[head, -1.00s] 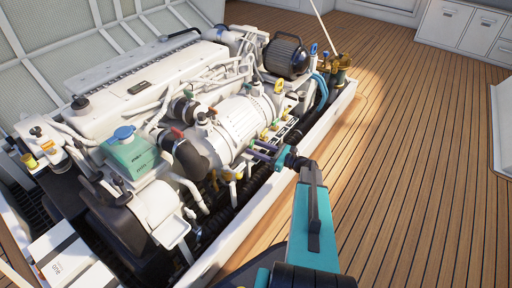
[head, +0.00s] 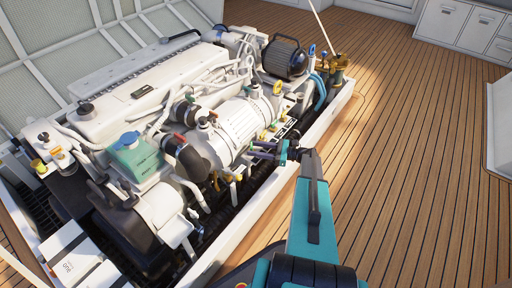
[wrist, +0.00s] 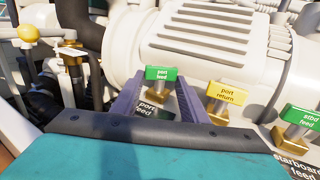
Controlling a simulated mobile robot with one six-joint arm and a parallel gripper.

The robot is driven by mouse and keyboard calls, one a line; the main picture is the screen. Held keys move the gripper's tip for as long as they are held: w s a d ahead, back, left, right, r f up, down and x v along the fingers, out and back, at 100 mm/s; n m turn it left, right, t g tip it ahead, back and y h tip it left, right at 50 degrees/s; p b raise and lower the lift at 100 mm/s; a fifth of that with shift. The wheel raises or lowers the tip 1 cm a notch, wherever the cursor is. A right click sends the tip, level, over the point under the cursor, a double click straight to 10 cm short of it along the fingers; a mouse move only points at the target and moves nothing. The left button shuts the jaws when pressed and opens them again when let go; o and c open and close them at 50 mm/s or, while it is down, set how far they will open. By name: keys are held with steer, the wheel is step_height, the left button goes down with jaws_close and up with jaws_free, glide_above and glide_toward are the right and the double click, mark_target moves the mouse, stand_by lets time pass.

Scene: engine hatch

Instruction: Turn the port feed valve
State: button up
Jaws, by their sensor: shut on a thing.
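The port feed valve (wrist: 162,73) has a green handle lettered "port feed" and shows in the middle of the wrist view. A "port feed" label lies on the panel just below it. My gripper (wrist: 161,84) has its two purple fingers on either side of this valve, shut on it. The fingers hide part of the valve's stem. In the head view my gripper (head: 256,149) reaches the engine's near side, and the valve is too small to make out clearly there.
A yellow port return valve (wrist: 228,93) stands close to the right, with a green stbd feed valve (wrist: 302,116) beyond it. The white ribbed housing (wrist: 205,45) rises behind. The wooden deck (head: 420,180) is clear.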

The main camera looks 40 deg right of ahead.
stand_by(0.5)
steer(key=o, duration=1.1)
steer(key=shift+c, duration=0.2)
steer(key=shift+d, duration=0.1)
steer(key=p+v, duration=0.4)
steer(key=v, duration=0.9)
steer(key=shift+d, duration=0.35)
steer(key=shift+s, duration=0.1)
